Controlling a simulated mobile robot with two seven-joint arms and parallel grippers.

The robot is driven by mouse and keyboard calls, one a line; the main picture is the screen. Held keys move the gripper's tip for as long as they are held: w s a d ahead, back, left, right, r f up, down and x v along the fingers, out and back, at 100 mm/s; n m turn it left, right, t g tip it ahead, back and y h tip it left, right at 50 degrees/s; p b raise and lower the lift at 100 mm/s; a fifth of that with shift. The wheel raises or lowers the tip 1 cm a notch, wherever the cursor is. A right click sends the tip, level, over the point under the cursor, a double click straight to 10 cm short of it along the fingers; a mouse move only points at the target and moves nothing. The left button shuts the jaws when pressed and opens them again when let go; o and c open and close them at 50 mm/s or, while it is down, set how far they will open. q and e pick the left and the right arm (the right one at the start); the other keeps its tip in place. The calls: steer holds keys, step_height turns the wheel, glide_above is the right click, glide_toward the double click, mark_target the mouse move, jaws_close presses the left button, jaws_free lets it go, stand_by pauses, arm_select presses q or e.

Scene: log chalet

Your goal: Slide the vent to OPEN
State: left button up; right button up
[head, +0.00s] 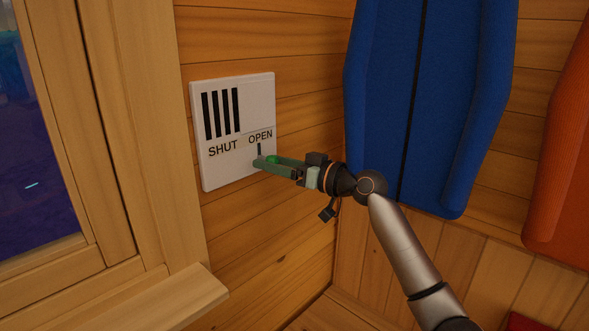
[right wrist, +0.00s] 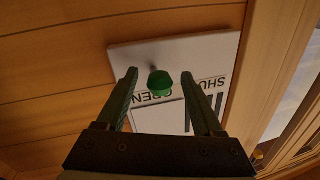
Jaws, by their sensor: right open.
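The vent is a white panel (head: 233,185) on the log wall, with several black slots at its upper left and the words SHUT and OPEN below them. Its green knob (head: 272,159) shows below the word OPEN, at the right side of the panel. My right gripper (head: 260,163) is open at the knob and partly hides it. In the right wrist view the knob (right wrist: 160,84) sits between the two spread fingers, with gaps on both sides. The panel (right wrist: 190,48) lies behind it, upside down in that view. My left gripper is not in view.
A wooden window frame (head: 135,130) and its sill (head: 165,300) are left of the vent. A blue padded cushion (head: 430,90) hangs on the adjoining wall behind my right arm, with an orange one (head: 562,150) farther right. The wall below the vent is bare.

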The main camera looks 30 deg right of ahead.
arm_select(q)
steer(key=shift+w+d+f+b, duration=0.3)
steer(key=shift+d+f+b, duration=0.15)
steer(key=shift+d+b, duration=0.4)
arm_select(e)
steer(key=v, duration=1.1)
steer(key=shift+s+d, duration=0.2)
steer(key=shift+s, duration=0.1)
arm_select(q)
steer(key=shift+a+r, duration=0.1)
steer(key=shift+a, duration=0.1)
arm_select(e)
steer(key=shift+f, duration=0.1)
